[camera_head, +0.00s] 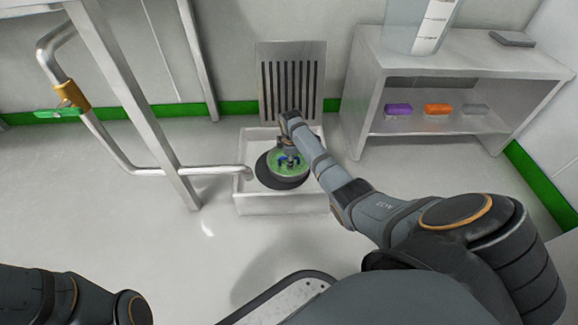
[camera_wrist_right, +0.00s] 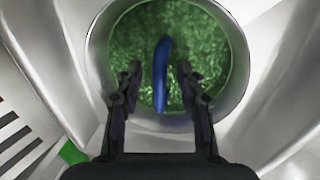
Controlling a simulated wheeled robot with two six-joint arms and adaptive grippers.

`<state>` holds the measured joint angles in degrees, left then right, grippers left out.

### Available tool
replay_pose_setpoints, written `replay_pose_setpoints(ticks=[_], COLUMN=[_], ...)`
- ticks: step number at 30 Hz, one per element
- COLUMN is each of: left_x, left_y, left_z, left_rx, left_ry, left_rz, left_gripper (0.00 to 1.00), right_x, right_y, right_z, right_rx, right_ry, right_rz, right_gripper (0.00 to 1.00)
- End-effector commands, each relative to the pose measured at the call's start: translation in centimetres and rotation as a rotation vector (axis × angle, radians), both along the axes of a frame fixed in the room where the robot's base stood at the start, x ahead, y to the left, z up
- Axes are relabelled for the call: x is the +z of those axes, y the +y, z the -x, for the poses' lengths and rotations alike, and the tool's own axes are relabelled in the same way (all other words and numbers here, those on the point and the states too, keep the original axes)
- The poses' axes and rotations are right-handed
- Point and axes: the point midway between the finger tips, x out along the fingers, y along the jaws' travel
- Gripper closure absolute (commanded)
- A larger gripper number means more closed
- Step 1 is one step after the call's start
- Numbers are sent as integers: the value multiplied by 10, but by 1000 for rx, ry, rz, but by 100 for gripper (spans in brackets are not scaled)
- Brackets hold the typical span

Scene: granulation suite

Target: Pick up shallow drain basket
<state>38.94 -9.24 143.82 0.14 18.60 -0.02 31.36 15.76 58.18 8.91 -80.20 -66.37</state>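The shallow drain basket (camera_head: 287,170) is round, with green inside, and sits in the white basin (camera_head: 243,197) on the floor. The right wrist view shows its pale rim, green granular-looking interior (camera_wrist_right: 212,50) and an upright-looking blue handle (camera_wrist_right: 161,85) across the middle. My right gripper (camera_head: 290,157) reaches down over the basket. Its two dark fingers (camera_wrist_right: 159,72) are apart, one on each side of the blue handle, with gaps showing on both sides. My left arm shows at the lower left of the head view; its gripper is out of view.
A slotted grey panel (camera_head: 291,84) stands behind the basin. A pipe (camera_head: 118,152) with a green-handled valve (camera_head: 59,113) and a metal post (camera_head: 148,118) stand at left. A white shelf unit (camera_head: 467,58) at right holds purple, orange and grey items.

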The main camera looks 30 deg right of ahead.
Motion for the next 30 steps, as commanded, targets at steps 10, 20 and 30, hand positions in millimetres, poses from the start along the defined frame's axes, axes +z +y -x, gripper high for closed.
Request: replay_pose_setpoints(ticks=[10, 20, 30], left_x=[0, 0, 0], left_y=[0, 0, 0], left_z=[0, 0, 0], left_rx=[0, 1, 0], left_ry=[0, 0, -1], left_rz=[0, 0, 0], left_gripper=[60, 60, 60], right_x=[1, 1, 2], right_y=[0, 0, 0], right_z=[0, 0, -1], right_rx=[0, 0, 0], right_ry=[0, 0, -2], right_rz=[0, 0, 0], right_gripper=[83, 100, 100])
